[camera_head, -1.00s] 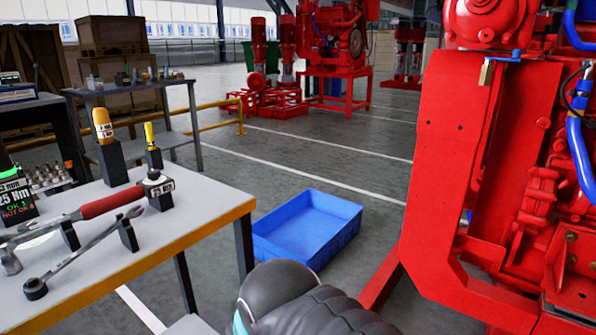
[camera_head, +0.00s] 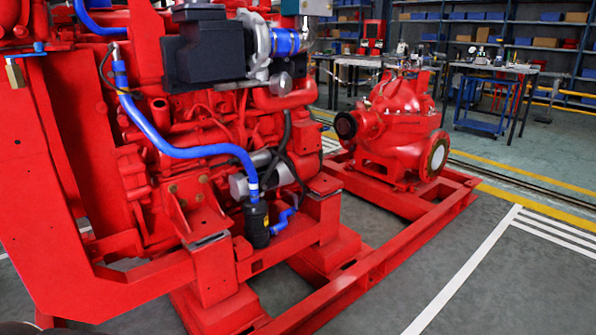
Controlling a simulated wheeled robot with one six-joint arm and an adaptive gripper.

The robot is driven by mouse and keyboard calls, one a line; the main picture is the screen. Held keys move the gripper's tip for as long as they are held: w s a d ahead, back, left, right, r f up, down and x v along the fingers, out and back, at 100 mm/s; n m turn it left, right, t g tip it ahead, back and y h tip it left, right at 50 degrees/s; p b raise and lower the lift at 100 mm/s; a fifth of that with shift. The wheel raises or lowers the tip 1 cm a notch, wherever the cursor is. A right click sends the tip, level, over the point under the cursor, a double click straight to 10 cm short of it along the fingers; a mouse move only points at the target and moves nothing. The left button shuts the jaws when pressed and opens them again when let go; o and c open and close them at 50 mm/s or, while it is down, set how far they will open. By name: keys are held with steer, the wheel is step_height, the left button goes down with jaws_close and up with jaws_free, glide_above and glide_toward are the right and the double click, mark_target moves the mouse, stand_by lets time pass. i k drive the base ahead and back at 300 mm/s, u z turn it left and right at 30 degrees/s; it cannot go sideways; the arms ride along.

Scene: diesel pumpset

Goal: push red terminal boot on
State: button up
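I cannot make out a red terminal boot or a battery terminal; the engine is red all over, so a small red boot would be hard to tell apart. The red diesel engine (camera_head: 215,110) fills the left and middle of the view, with blue hoses (camera_head: 150,130) and a black cylinder (camera_head: 257,222) low on its side. A black box (camera_head: 205,50) sits on top of the engine. My gripper is not in view.
The engine and a red pump (camera_head: 395,125) stand on a red base frame (camera_head: 370,250) whose rails lie low along the floor. Grey floor with white lines (camera_head: 470,265) is free at right. Benches (camera_head: 495,75) and shelves (camera_head: 500,25) stand behind.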

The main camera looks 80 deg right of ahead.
mark_target(232, 170)
steer(key=z, duration=2.3)
